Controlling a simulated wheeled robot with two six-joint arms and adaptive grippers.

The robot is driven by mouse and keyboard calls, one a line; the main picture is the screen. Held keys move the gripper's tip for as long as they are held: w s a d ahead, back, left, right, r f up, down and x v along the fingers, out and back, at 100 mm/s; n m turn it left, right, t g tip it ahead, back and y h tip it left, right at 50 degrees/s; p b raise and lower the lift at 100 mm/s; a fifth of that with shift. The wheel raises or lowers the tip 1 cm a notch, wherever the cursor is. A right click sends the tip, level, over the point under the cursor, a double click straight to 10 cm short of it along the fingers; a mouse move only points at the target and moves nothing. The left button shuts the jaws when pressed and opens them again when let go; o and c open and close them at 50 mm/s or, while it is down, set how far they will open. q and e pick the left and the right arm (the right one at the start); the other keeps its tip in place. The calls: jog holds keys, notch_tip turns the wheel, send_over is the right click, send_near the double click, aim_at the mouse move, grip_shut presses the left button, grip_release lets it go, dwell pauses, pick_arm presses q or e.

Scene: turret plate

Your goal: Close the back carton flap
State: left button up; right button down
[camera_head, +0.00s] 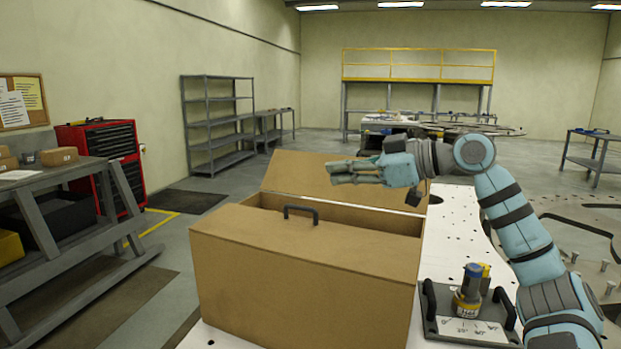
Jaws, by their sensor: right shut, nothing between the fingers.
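The brown carton (300,290) stands on a white perforated table at the bottom centre. Its back flap (292,172) stands up and leans back behind the opening. A front top flap (255,225) with a black handle (300,209) lies over the near part of the top. A strip of the opening shows between the two flaps. My right gripper (334,172) is shut and empty. It points left in front of the back flap in the picture and hides part of it; I cannot tell whether they touch. My left gripper is not in view.
A metal plate with holes (570,225) lies at the right. A shelf bench (60,185) stands at the left.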

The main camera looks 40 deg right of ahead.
jog(key=a+p, duration=0.1)
jog(key=p, duration=0.4)
send_over(307, 209)
jog(key=a, duration=0.1)
jog(key=f, duration=0.2)
jog(key=f+b, duration=0.1)
jog(key=f, duration=0.2)
jog(key=shift+w+d, duration=0.25)
jog(key=shift+s+d+f+b, duration=0.15)
jog(key=shift+f+b, duration=0.1)
jog(key=shift+b, duration=0.1)
jog(key=shift+s+d+f, duration=0.1)
jog(key=shift+s+d, duration=0.1)
jog(key=shift+s, duration=0.1)
jog(key=shift+w+a+f, duration=0.1)
jog(key=shift+w, duration=0.1)
jog(key=shift+w+d+f+m, duration=0.1)
jog(key=shift+d+f+m, duration=0.1)
jog(key=shift+f, duration=0.25)
jog(key=shift+d+f+m, duration=0.1)
jog(key=shift+f+m, duration=0.1)
jog(key=shift+f, duration=0.25)
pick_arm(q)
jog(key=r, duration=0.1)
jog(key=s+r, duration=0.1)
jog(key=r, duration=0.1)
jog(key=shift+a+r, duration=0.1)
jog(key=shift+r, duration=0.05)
pick_arm(e)
jog(key=shift+a, duration=0.1)
